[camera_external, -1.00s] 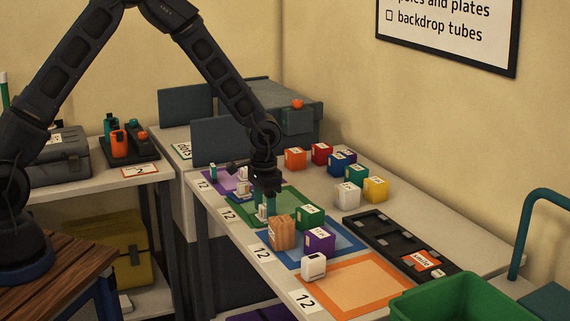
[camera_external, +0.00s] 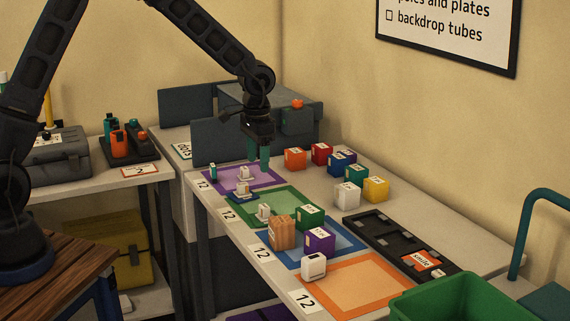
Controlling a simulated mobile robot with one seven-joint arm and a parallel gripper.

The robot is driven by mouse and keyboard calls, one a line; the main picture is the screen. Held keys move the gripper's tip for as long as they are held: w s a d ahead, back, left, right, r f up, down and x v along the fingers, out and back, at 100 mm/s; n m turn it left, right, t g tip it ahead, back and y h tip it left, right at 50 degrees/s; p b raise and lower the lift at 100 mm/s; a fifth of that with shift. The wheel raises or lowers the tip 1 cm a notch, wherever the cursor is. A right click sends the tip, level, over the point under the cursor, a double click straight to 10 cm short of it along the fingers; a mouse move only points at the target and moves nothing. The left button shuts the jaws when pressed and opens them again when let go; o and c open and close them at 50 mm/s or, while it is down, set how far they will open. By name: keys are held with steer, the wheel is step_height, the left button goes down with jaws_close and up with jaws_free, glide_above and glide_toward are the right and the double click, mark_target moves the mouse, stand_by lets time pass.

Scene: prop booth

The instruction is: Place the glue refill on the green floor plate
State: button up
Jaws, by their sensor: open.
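The green floor plate (camera_external: 285,198) lies on the long table between the purple and blue plates. A small white item (camera_external: 263,212), probably the glue refill, stands on the green plate near its left side; its label is too small to read. My gripper (camera_external: 259,160) points down with its teal fingers apart and nothing between them. It is raised behind the white item, near the back right of the purple plate (camera_external: 262,179), clear of the item.
Small white items, one in a dark blue holder (camera_external: 242,193), stand by the purple plate. A wooden block (camera_external: 283,233), purple box (camera_external: 318,242) and green box (camera_external: 310,216) crowd the blue plate. Several coloured boxes stand behind. A green bin (camera_external: 440,300) is at front right.

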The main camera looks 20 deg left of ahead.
steer(key=s+a+r+n+t, duration=0.1)
steer(key=s+a+r+n, duration=0.15)
steer(key=a+r, duration=0.9)
steer(key=s+a+r+n+t, duration=0.1)
steer(key=s+a+r+n, duration=0.15)
steer(key=a+r, duration=0.85)
steer(key=s+a+r+n+t, duration=0.1)
steer(key=s+a+n+t, duration=0.1)
steer(key=s+a, duration=1.8)
steer(key=shift+s+a+r+n, duration=0.35)
steer(key=shift+s+a+n, duration=0.1)
steer(key=shift+n, duration=0.45)
steer(key=shift+o, duration=0.2)
steer(key=shift+d, duration=0.1)
